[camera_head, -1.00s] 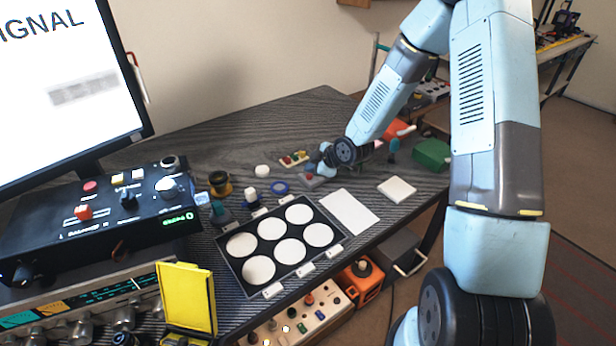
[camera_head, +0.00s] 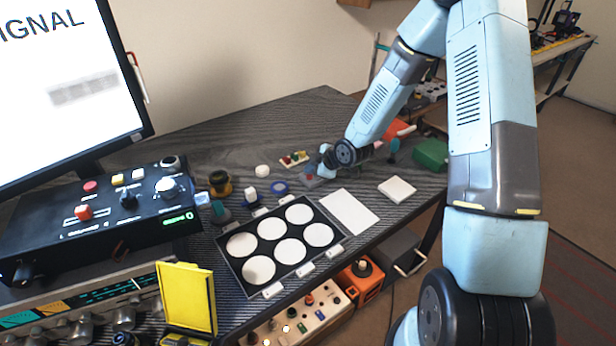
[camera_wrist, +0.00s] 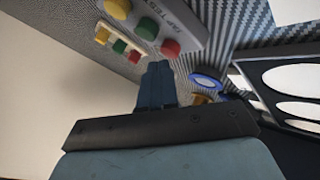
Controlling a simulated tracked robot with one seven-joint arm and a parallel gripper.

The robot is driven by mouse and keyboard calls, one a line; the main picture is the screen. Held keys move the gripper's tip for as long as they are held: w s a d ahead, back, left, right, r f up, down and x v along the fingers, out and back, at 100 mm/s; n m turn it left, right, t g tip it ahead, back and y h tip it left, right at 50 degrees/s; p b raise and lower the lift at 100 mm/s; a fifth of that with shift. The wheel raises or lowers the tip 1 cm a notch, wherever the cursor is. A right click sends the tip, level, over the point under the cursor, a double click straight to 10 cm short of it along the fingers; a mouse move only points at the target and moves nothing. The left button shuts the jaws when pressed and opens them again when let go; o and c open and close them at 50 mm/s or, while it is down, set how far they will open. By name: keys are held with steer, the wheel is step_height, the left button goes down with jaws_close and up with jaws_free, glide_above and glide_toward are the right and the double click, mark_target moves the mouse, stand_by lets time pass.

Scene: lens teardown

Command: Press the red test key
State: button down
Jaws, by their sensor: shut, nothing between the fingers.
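A grey key box (camera_wrist: 165,22) lettered "TAP TEST" shows at the top of the wrist view.
A cream board (camera_head: 294,159) with red, yellow and green caps lies close behind; it also shows in the wrist view (camera_wrist: 128,57). A blue ring (camera_head: 279,187), a black tray (camera_head: 230,252) of white discs, and a white card (camera_head: 349,211) lie nearby.

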mark_target(311, 177)
steer(key=shift+f, duration=0.4)
stand_by(0.4)
steer(key=shift+r, duration=0.85)
steer(key=shift+r, duration=2.5)
